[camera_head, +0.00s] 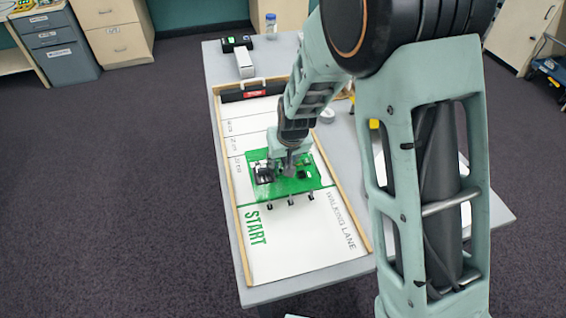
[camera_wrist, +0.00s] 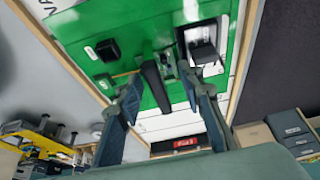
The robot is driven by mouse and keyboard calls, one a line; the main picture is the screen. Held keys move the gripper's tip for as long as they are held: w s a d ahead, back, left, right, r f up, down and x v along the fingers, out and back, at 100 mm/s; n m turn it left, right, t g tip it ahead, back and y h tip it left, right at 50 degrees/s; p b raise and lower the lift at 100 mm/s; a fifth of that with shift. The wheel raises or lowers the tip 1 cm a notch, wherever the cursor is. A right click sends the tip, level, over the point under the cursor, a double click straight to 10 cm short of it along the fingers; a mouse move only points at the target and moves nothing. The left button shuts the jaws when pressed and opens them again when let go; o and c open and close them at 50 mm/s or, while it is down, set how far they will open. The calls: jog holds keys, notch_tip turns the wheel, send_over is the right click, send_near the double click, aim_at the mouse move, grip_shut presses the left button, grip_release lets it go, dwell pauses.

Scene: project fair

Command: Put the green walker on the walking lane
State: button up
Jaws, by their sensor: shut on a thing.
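The green walker (camera_head: 316,178) is a flat green plate with black parts on top and several small dark feet along its near edge. It is over the white walking lane (camera_head: 295,242), across the green line just beyond the word START. My gripper (camera_head: 289,166) is above its middle. My arm hides some of the walker's far side. I cannot tell whether its feet touch the lane.
Wooden rails border the lane on the grey table (camera_head: 222,66). A black end block with a red label (camera_head: 254,93) stands at the lane's far end. Behind it are a white box (camera_head: 244,63) and a bottle (camera_head: 271,25). A yellow item (camera_wrist: 30,140) lies beside the lane.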

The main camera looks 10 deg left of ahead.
jog(key=shift+w+f, duration=0.1)
jog(key=shift+f, duration=0.5)
jog(key=shift+f, duration=0.15)
jog(key=o, duration=1.3)
jog(key=shift+s+d+r, duration=0.1)
jog(key=shift+s+r, duration=0.1)
jog(key=shift+r, duration=0.4)
jog(key=v, duration=1.1)
jog(key=shift+p, duration=0.35)
